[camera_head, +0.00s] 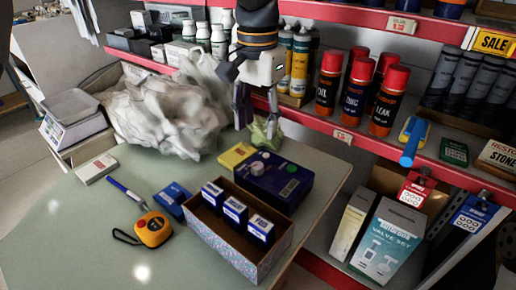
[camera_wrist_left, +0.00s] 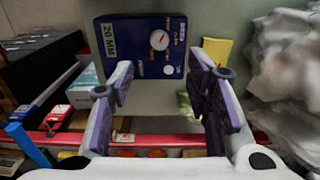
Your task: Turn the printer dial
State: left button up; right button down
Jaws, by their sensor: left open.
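The printer appears as a dark blue box (camera_head: 285,182) on the grey-green table, beside the shelf. Its top carries a white round dial (camera_head: 257,168) and a smaller knob. In the left wrist view the blue box (camera_wrist_left: 112,62) shows a white dial face (camera_wrist_left: 159,40) with a red mark and a small white knob (camera_wrist_left: 168,71) below it. My left gripper (camera_head: 257,122) is open, fingers down, above and behind the box near the shelf edge. In the wrist view its spread fingers (camera_wrist_left: 160,68) frame the dial side, with nothing between them. My right gripper is out of view.
An open carton (camera_head: 222,253) with several small blue boxes stands in front of the printer. A yellow pad (camera_head: 237,155) and crumpled white plastic (camera_head: 165,112) lie close by. Spray cans (camera_head: 388,100) line the red-edged shelf.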

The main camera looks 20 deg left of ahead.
aim_at(258, 165)
pick_arm(q)
notch_tip(258, 165, down, 10)
jog(key=shift+s+f, duration=0.1)
grip_shut()
